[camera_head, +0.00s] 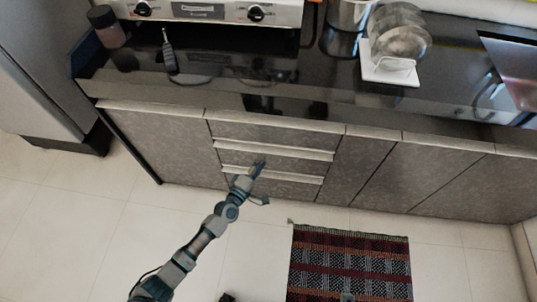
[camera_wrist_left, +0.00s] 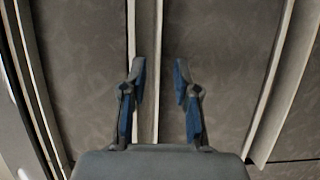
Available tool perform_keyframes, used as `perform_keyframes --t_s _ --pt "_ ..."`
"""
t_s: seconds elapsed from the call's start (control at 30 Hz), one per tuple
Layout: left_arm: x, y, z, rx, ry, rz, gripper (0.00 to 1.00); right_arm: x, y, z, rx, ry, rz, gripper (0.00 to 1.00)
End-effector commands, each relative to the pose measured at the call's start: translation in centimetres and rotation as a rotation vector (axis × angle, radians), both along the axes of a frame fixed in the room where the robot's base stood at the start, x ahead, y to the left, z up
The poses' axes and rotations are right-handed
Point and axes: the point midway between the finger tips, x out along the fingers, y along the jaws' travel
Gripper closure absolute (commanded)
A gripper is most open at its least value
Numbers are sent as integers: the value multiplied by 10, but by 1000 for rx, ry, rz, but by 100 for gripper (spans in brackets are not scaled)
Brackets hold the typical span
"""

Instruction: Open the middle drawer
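The middle drawer (camera_head: 292,161) is a grey-brown front with a pale strip handle (camera_head: 295,153) along its top edge, in a stack of three drawers. It looks closed, flush with its neighbours. My left gripper (camera_head: 259,163) is in front of it, left of its centre, hiding part of the front. In the wrist view the left gripper (camera_wrist_left: 160,75) is open, with nothing held. A pale handle strip (camera_wrist_left: 146,40) runs upright there, behind the left finger and partly between the fingers. I cannot tell whether a finger touches it. My right gripper does not show clearly.
The top drawer (camera_head: 275,133) and bottom drawer (camera_head: 285,188) look closed. A black counter (camera_head: 215,92) above carries a bottle (camera_head: 106,28) and a white plate rack (camera_head: 388,70). A patterned rug (camera_head: 350,262) lies on the tiled floor at lower right. Floor left of my arm is clear.

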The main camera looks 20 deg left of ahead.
Motion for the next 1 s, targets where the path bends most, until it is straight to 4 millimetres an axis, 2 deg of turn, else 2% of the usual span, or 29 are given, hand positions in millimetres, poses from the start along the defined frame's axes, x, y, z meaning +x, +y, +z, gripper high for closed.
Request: perform_keyframes --t_s 0.1,0.23,0.6,0.7,0.73,1.0 --pt "19 -3 -5 3 4 0 70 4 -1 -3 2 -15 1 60" --pt "33 -7 -2 4 2 -1 70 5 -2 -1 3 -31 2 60" --pt "39 -6 1 4 0 0 70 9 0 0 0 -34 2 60" --pt "38 -5 1 3 0 0 94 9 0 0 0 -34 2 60" --pt "38 -5 1 3 0 0 100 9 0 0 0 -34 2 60" --pt "38 -5 -1 4 2 2 100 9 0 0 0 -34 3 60"
